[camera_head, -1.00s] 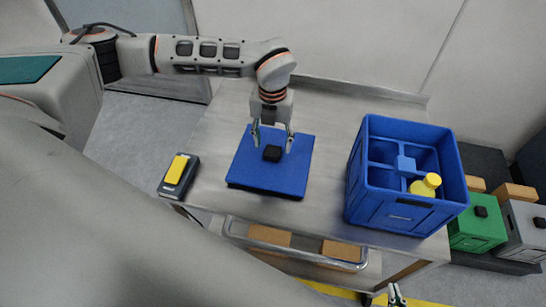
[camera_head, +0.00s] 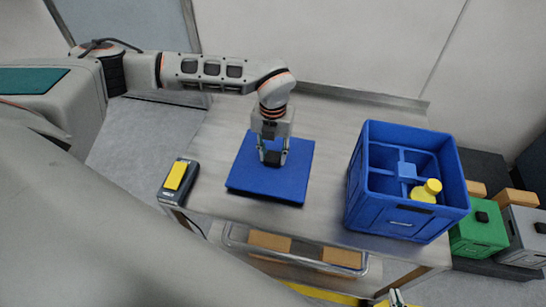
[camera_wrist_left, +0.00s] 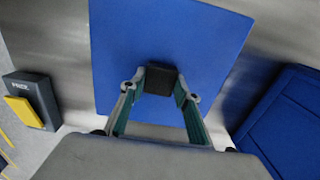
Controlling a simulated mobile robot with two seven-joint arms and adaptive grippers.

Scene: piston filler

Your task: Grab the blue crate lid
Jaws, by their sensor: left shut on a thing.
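The blue crate lid (camera_head: 262,184) lies flat on the metal table, left of the blue crate. A black knob (camera_wrist_left: 161,80) stands at the lid's middle. My left gripper (camera_head: 272,160) is directly above the lid, shut on the black knob, with a fingertip on each side of it in the left wrist view. The lid (camera_wrist_left: 205,35) also fills the middle of that view.
The open blue crate (camera_head: 390,215) stands right of the lid, with dividers and a yellow-capped bottle (camera_head: 427,190) inside. A dark device with a yellow button (camera_head: 176,176) sits at the table's left edge. Green (camera_head: 478,235) and grey (camera_head: 522,240) boxes stand further right. The table's back is clear.

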